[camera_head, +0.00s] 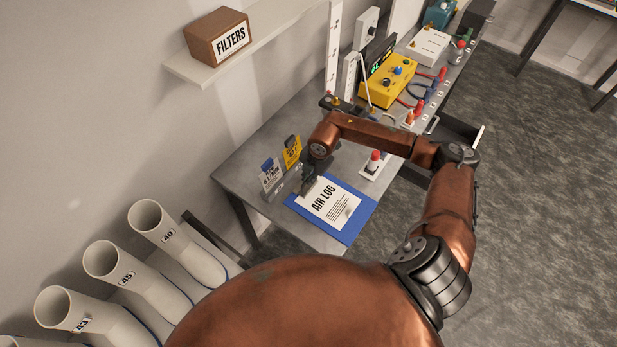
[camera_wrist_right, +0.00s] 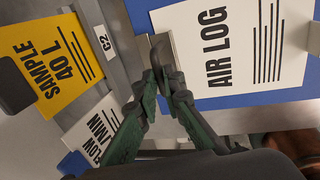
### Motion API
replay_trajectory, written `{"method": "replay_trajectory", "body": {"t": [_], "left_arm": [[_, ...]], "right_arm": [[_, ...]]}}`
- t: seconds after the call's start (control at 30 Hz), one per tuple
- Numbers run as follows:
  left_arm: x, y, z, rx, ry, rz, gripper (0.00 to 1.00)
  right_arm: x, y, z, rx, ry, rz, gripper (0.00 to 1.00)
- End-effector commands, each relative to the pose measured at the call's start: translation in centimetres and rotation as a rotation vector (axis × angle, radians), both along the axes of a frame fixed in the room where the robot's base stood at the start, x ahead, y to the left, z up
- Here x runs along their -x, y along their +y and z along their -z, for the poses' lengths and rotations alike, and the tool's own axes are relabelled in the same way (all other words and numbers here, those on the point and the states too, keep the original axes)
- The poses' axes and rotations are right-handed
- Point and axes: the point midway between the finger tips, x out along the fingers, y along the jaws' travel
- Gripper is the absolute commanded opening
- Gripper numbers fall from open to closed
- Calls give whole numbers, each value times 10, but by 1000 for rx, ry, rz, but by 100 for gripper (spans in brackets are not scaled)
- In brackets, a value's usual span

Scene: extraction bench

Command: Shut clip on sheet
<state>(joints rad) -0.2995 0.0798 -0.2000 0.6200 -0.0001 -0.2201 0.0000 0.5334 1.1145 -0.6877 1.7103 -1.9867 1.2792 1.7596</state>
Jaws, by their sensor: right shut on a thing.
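The white AIR LOG sheet (camera_head: 331,206) lies on a blue clipboard (camera_head: 350,233) on the grey bench; the sheet (camera_wrist_right: 230,50) and clipboard (camera_wrist_right: 265,97) also show in the wrist view. My right gripper (camera_head: 308,188) is at the clipboard's top edge, beside the sheet's heading. In the wrist view my right gripper (camera_wrist_right: 163,65) has its fingertips together on the grey metal clip (camera_wrist_right: 170,48) at the edge of the sheet. The fingers partly hide the clip, and its exact angle is hard to tell. My left gripper is not in view.
A yellow SAMPLE card (camera_head: 292,152) and a white card (camera_head: 270,176) stand close to the gripper's left. A red-topped item (camera_head: 374,162) stands to its right. A yellow meter box (camera_head: 388,80) with cables sits farther back.

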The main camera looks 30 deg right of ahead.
Motion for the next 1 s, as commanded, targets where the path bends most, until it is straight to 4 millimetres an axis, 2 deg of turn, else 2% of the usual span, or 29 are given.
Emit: {"method": "replay_trajectory", "body": {"t": [0.83, 0.87, 1.0], "left_arm": [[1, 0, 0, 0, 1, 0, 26], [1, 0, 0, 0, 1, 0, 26], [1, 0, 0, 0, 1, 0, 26]], "right_arm": [[3, 1, 3, 0, 10, -1, 0], [3, 1, 3, 0, 10, -1, 10], [3, 0, 3, 0, 8, -1, 19]]}}
